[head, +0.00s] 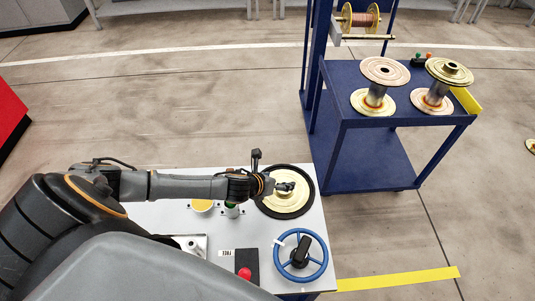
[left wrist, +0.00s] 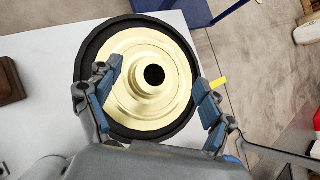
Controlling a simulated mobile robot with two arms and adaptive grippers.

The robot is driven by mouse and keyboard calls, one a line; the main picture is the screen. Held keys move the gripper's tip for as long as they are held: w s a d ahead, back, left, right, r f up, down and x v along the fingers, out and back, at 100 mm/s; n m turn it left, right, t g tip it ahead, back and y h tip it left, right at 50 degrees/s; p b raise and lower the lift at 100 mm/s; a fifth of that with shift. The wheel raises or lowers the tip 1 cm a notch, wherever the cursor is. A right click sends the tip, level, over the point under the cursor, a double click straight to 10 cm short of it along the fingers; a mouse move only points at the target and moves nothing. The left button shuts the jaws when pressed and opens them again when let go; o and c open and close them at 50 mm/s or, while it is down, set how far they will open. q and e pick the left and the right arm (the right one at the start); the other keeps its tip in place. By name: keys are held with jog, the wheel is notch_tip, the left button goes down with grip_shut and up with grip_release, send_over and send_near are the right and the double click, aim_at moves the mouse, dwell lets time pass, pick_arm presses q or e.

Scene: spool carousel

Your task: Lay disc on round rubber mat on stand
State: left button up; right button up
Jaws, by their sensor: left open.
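The disc (head: 283,204) is pale gold with a raised hub and a dark central hole. It lies flat on the black round rubber mat (head: 311,181) at the right back of the grey stand top (head: 165,215). The left wrist view shows the disc (left wrist: 125,50) inside the black rim of the mat (left wrist: 89,48) all round what is visible. My left gripper (head: 286,187) is over the disc. In the left wrist view its blue-padded fingers (left wrist: 158,97) are spread wide on either side of the hub, with nothing between them gripped. My right gripper is out of view.
A blue handwheel (head: 316,278) and a red button (head: 244,273) sit at the stand's front. Yellow (head: 203,206) and green (head: 232,211) fittings are left of the mat. Behind right, a blue cart (head: 345,75) carries two spools (head: 385,70) (head: 449,72).

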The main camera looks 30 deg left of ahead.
pick_arm(q)
jog(key=v, duration=1)
dwell(0.4)
